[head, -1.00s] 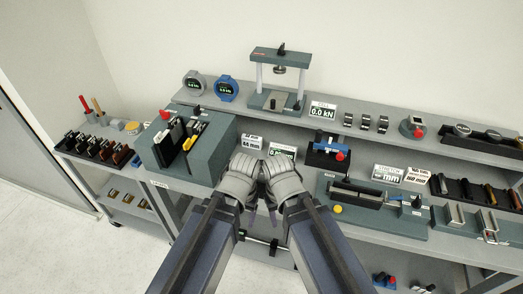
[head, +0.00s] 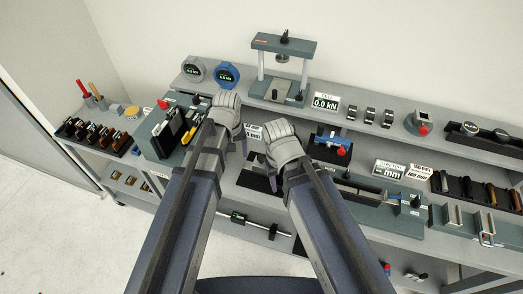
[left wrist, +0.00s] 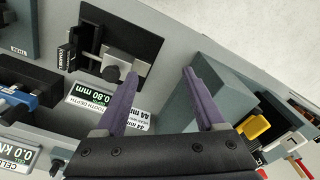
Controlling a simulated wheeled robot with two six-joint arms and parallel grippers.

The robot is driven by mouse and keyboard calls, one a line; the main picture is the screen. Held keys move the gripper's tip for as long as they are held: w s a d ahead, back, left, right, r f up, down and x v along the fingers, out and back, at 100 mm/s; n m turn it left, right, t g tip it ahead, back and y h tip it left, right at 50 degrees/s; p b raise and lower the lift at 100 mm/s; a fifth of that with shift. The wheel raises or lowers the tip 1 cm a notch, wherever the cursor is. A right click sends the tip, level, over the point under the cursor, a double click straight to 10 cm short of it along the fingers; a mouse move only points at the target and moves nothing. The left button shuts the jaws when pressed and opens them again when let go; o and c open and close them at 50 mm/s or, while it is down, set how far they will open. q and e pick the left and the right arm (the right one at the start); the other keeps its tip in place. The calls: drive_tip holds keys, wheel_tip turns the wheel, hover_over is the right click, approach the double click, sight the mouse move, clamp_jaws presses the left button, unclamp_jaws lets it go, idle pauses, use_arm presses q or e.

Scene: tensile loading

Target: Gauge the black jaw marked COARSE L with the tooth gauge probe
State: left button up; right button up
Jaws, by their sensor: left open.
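In the left wrist view my left gripper (left wrist: 160,77) is open and empty, its two purple fingers wide apart. The tooth gauge (left wrist: 152,28), a dark plate with a grey block and a black probe knob (left wrist: 114,73), lies ahead and left of the fingers, apart from them. A black jaw (left wrist: 66,54) with small white lettering stands at the plate's left side; its lettering is too small to read surely. In the head view my left gripper (head: 241,138) is at the teal rack's right edge. My right gripper (head: 274,176) is right of it; its fingers are mostly hidden.
A teal rack (head: 160,135) with upright jaws stands left of my left gripper. The readout sign (left wrist: 88,96) shows 0.80 mm beside the gauge. A blue-handled fixture (head: 330,145) stands to the right, and a press (head: 284,45) stands on the upper shelf behind.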

sight(262, 157)
use_arm(q)
drive_tip(key=w+d+n, duration=0.1)
drive_tip(key=d, duration=0.2)
drive_tip(key=w+d+n, duration=0.1)
drive_tip(key=w+d, duration=0.1)
drive_tip(key=d, duration=0.1)
drive_tip(key=w+d+n, duration=0.1)
drive_tip(key=w+d, duration=0.1)
drive_tip(key=d, duration=0.1)
drive_tip(key=shift+r, duration=0.1)
wheel_tip(262, 157, down, 8)
drive_tip(key=b, duration=0.7)
drive_tip(key=shift+b, duration=0.4)
drive_tip(key=shift+r, duration=0.1)
drive_tip(key=shift+c, duration=0.3)
clamp_jaws()
